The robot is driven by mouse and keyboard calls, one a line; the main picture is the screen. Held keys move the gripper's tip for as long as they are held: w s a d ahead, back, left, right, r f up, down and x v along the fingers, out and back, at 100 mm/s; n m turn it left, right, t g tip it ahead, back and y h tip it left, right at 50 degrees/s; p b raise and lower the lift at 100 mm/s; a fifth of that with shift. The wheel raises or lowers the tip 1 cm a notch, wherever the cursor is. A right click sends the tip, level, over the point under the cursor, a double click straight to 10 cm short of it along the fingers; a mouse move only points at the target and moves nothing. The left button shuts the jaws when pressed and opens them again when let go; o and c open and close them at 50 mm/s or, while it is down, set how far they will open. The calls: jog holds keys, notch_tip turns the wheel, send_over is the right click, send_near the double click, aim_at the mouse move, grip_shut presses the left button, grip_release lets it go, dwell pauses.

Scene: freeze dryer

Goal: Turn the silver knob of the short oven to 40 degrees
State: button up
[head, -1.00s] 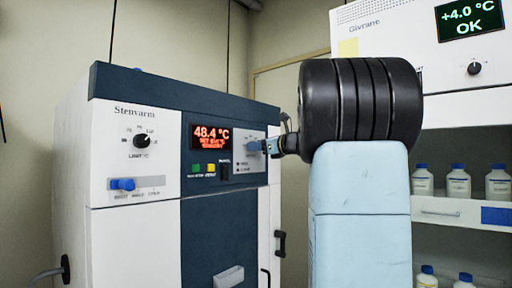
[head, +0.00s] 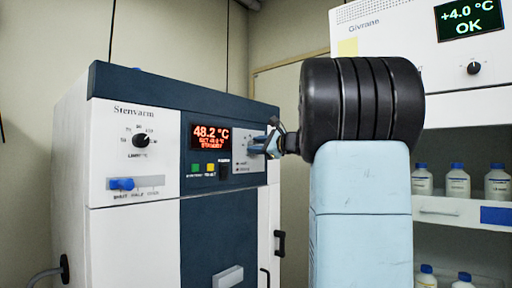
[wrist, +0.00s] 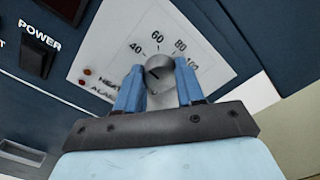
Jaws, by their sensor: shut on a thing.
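The short oven (head: 135,185) is white and dark blue, marked Stenvarm. Its red display (head: 211,136) reads 48.2 °C over smaller lines too blurred to read surely. The silver knob (wrist: 160,68) sits on a white dial plate (wrist: 135,35) printed 40, 60, 80 and 100. A short dark mark on the knob's face slants up-left, toward the side of 40 and 60; its exact reading is unclear. My gripper (wrist: 158,82) has its blue fingers shut on the knob's two sides. In the head view, my gripper (head: 262,145) meets the panel right of the display and hides the knob.
The oven also has a black limit knob (head: 141,140), a blue slider (head: 122,184) and a power switch (wrist: 40,48). A taller white unit (head: 400,45) with shelved bottles (head: 458,183) stands at right, behind my arm.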

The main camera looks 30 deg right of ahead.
jog(key=shift+a+f+n, duration=0.2)
jog(key=shift+f+n, duration=0.05)
jog(key=shift+n, duration=0.35)
jog(key=o, duration=1)
jog(key=shift+r, duration=0.2)
jog(key=shift+o, duration=0.2)
jog(key=shift+d, duration=0.1)
jog(key=v, duration=1.3)
jog(key=shift+s, duration=0.4)
jog(key=shift+d, duration=0.1)
